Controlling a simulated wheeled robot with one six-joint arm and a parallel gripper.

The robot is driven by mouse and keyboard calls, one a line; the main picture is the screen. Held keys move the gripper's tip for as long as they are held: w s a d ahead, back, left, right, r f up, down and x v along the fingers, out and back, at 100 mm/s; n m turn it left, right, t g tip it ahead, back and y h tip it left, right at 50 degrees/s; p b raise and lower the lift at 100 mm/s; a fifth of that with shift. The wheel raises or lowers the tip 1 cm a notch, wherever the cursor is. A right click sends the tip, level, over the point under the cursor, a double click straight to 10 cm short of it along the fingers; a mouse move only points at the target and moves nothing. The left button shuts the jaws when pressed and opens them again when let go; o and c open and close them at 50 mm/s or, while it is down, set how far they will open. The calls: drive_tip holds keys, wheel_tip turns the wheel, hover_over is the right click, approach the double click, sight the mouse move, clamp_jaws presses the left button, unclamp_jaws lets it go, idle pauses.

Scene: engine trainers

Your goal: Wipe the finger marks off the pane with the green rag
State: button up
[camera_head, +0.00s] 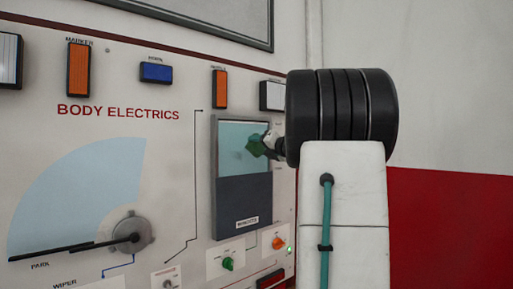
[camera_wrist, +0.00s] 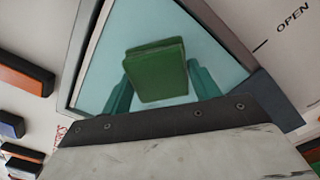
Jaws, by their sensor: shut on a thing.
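The pane (camera_head: 233,133) is a pale blue-green window in a grey frame on the upright trainer panel. It also shows in the wrist view (camera_wrist: 210,50). The green rag (camera_head: 256,147) is a small folded pad in front of the pane's right part. My gripper (camera_head: 266,141) is shut on the rag, with its teal fingers on either side of it in the wrist view (camera_wrist: 158,88). I cannot tell whether the rag touches the glass. Faint darker smudging shows left of the rag in the head view, but I cannot make out separate finger marks. My arm partly hides the panel's right edge.
A dark lower section (camera_head: 240,200) sits below the pane. A green knob (camera_head: 228,263) and an orange knob (camera_head: 279,242) stick out beneath it. Orange switches (camera_head: 220,89) and a blue one (camera_head: 156,72) project above. The wiper dial (camera_head: 132,234) is at left.

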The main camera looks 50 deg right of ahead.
sight(231, 146)
drive_tip(key=shift+s+d, duration=0.15)
drive_tip(key=shift+d, duration=0.7)
drive_tip(key=shift+a, duration=0.5)
drive_tip(key=shift+w+a, duration=0.25)
drive_tip(key=shift+a, duration=0.9)
drive_tip(key=shift+w+a, duration=0.3)
drive_tip(key=shift+a, duration=0.8)
drive_tip(key=shift+w+a, duration=0.25)
drive_tip(key=shift+a, duration=0.9)
drive_tip(key=shift+w+a, duration=0.3)
drive_tip(key=shift+a, duration=0.7)
drive_tip(key=shift+w+a, duration=0.3)
drive_tip(key=shift+a, duration=0.65)
drive_tip(key=v, duration=0.6)
